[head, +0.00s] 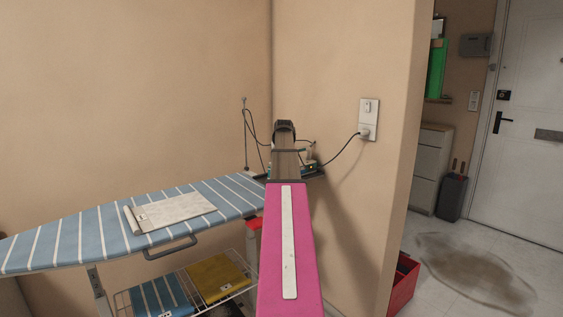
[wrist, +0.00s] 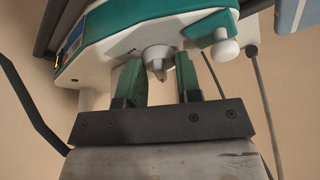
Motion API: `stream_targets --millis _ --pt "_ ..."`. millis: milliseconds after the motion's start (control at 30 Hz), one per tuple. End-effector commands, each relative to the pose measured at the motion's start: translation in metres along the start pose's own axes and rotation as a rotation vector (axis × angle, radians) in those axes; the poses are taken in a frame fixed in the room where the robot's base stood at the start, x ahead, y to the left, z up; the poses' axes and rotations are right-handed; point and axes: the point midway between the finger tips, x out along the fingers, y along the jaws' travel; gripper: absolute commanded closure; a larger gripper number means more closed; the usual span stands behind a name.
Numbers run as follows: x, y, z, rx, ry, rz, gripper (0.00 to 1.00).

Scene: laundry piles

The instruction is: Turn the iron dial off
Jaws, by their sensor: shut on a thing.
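The iron, white and teal, fills the top of the wrist view (wrist: 110,38). Its grey dial (wrist: 156,58) with a small pointed tip sits on its near face. My gripper (wrist: 159,68) has its two green-padded fingers on either side of the dial, shut on it; the exact contact is hard to see. In the head view the iron (head: 309,157) is at the far right end of the ironing board, mostly hidden behind my arm. My gripper's fingers are hidden there too.
The striped blue ironing board (head: 60,243) holds a folded pale cloth (head: 172,211). A black cord runs to the wall socket (head: 368,130). Below are a wire rack with folded blue and yellow cloths (head: 215,277) and a red crate (head: 403,285). Open floor lies at right.

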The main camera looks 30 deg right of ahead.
Motion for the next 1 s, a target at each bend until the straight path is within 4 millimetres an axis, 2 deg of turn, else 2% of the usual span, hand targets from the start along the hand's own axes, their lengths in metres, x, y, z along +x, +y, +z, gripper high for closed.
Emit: stream_targets --millis 333,367,733,867,1000 --pt "0.0 0.0 -0.001 -0.001 0.001 0.001 0.92" --pt "0.0 0.0 -0.001 -0.001 0.0 0.001 0.58" --pt "-0.004 0.0 0.0 -0.001 0.001 0.001 0.58" --pt "-0.019 0.0 0.0 -0.001 0.0 0.0 0.58" --pt "-0.044 0.0 0.0 -0.001 0.001 0.001 0.58"
